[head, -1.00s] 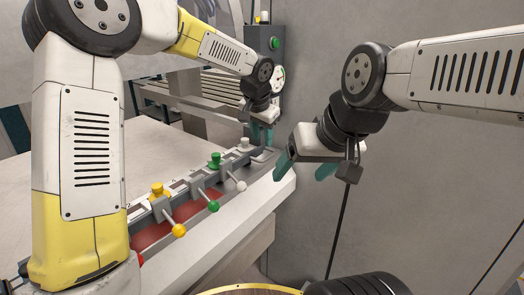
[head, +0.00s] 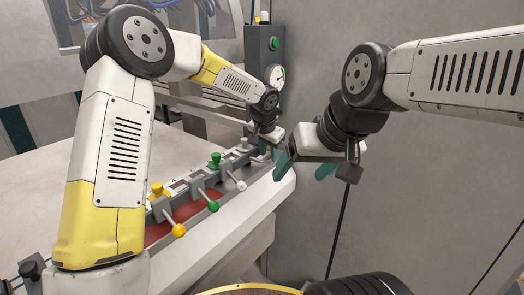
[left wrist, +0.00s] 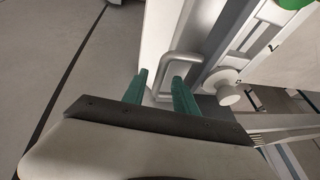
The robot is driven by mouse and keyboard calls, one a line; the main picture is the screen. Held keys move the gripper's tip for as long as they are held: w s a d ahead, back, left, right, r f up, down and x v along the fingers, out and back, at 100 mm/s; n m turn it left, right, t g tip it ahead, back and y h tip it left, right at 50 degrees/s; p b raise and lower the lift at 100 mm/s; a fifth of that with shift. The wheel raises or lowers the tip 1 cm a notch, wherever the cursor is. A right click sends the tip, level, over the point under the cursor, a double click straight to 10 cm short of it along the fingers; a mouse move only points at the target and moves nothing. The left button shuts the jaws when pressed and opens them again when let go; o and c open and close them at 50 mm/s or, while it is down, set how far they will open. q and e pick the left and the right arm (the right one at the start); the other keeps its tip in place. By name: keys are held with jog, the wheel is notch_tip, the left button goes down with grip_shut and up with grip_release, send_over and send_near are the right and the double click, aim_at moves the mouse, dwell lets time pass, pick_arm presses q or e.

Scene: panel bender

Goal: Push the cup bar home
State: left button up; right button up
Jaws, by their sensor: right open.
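The cup bar appears to be the long grey bar (head: 229,166) along the machine's front edge; I cannot tell how far in it sits. Yellow, green and white knobs stand along it, with matching ball-ended levers in front. A grey looped handle (left wrist: 181,57) shows at its far end in the left wrist view. My left gripper (head: 268,150) is at this end, its green fingers (left wrist: 158,94) apart with one side of the handle between them. I cannot tell whether they touch it. My right gripper (head: 304,170) is open and empty, in the air to the right.
A grey control post (head: 264,85) with a green button and a gauge stands behind my left gripper. A pale table (head: 60,180) spreads to the left. A grey wall (head: 430,190) closes off the right. A white ledge (head: 235,215) runs in front of the bar.

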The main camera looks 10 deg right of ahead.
pick_arm(q)
jog(key=shift+c, duration=0.4)
grip_shut()
dwell(0.9)
